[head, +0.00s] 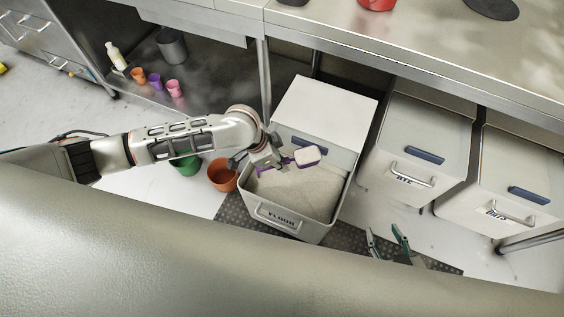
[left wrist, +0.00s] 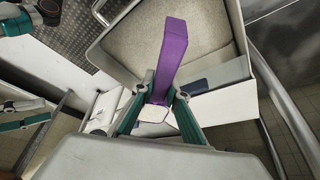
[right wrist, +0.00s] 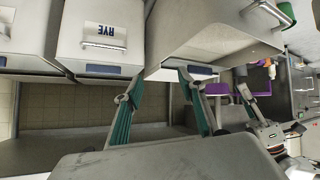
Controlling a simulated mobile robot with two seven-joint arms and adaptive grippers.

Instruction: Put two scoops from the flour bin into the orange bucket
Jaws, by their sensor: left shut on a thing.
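The flour bin (head: 325,220), labelled FLOUR, stands open and holds pale flour (head: 300,192). My left gripper (head: 272,160) is shut on the handle of a purple scoop (head: 290,160), over the bin's left part. The scoop's bowl looks filled with pale flour, above the flour surface. The purple handle (left wrist: 174,45) is between the fingers in the left wrist view. The orange bucket (head: 221,178) stands on the floor just left of the bin, beside my left gripper; its inside shows no clear contents. My right gripper (head: 388,240) is open and empty, right of the bin.
A green bucket (head: 187,166) stands left of the orange one, partly behind my arm. Closed bins, one marked RYE (head: 415,140), stand right under the steel bench (head: 400,50). Small cups and a bottle (head: 115,55) are on the lower shelf at left.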

